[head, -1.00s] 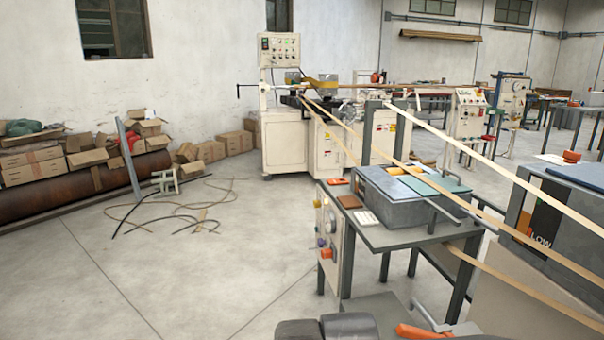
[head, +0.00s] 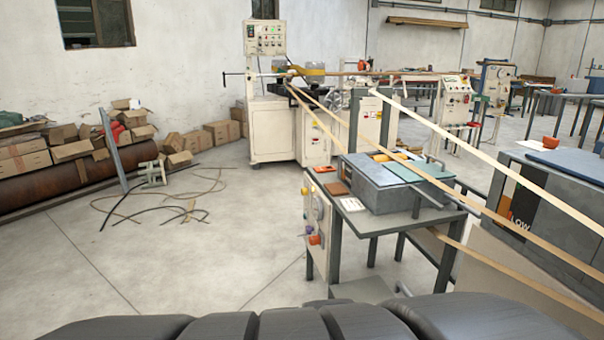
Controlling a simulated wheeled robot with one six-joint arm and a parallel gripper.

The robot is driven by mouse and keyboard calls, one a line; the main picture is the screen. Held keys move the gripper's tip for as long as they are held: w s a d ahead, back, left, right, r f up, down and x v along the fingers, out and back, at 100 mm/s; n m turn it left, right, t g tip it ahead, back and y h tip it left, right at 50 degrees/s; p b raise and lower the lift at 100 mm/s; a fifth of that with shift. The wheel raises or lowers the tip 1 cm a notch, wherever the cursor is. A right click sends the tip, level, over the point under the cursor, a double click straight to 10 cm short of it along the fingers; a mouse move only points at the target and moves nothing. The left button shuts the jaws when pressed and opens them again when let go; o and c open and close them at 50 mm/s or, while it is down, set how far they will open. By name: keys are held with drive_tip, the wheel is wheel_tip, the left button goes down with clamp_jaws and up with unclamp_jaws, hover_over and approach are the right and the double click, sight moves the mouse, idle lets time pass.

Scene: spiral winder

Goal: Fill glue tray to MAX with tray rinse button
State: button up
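A grey tray-like box (head: 380,192) with a teal cover (head: 418,170) and something yellow inside sits on the table at centre right; I take it for the glue tray. A larger grey box (head: 570,190) at the right edge has a dark gauge panel with an orange band and the word "LOW" (head: 518,226). A pale control panel (head: 317,215) on the table's left side carries small coloured knobs or buttons, including an orange-red one (head: 314,239). Their labels are too small to read, so I cannot tell which is tray rinse. My gripper is not in view.
Tan strips (head: 470,132) run diagonally from the winding machine (head: 275,130) over the table (head: 375,222) to the right. A loose cable tangle (head: 180,205) lies on the floor, near a stack of boxes (head: 75,150).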

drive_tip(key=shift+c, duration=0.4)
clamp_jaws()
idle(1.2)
